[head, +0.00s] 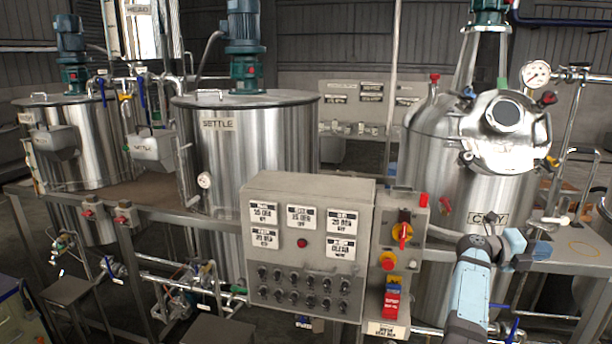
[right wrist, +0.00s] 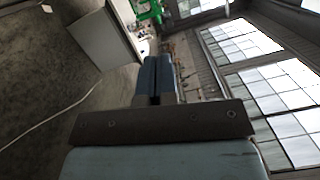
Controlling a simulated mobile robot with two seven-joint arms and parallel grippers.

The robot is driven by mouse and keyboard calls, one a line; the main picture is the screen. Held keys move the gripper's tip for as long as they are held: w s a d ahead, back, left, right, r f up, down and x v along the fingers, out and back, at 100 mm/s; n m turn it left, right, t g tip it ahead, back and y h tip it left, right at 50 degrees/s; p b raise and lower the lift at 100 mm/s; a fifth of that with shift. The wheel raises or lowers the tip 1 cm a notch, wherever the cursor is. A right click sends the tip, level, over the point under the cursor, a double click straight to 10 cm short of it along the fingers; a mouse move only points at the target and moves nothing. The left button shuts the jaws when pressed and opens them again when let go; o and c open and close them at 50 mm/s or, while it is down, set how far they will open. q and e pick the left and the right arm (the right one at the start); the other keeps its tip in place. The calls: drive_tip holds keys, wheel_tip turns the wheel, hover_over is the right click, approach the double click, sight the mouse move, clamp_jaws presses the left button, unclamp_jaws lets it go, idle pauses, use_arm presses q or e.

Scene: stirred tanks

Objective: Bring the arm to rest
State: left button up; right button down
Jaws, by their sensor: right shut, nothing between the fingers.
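My right arm (head: 470,290) comes up from the bottom right in the head view and bends at a dark joint in front of the right-hand tank. My right gripper (head: 538,250) is to the right of that joint, by the grey deck. In the right wrist view its two blue fingers (right wrist: 157,77) are together, with nothing seen between them. My left arm and gripper are not in view.
A control panel (head: 308,250) with labels, knobs and a red lamp stands left of my right arm. A box with a red-yellow switch (head: 402,232) is between them. Steel tanks (head: 255,150) stand behind, including one with a round lid (head: 500,130).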

drive_tip(key=s+a+f+n+t+y, duration=0.5)
drive_tip(key=a+f+n+t+y, duration=0.45)
drive_tip(key=n, duration=0.75)
drive_tip(key=s+a+f+n+t+y, duration=0.55)
drive_tip(key=a+f+n+t, duration=0.45)
drive_tip(key=a+n+t, duration=0.6)
drive_tip(key=s+a+f+n+g+y, duration=0.3)
drive_tip(key=s+a+f+n+g, duration=0.2)
drive_tip(key=s, duration=0.7)
drive_tip(key=s+a+f+n+g+y+p, duration=0.1)
drive_tip(key=s+a+f+n+g+y, duration=0.2)
drive_tip(key=s+a+f+g, duration=0.3)
drive_tip(key=s+a+f+n, duration=0.1)
drive_tip(key=s+f, duration=0.2)
drive_tip(key=s, duration=0.2)
drive_tip(key=shift+s+a+f+n+g, duration=0.25)
drive_tip(key=shift+s+n+g, duration=0.1)
drive_tip(key=shift+n, duration=0.05)
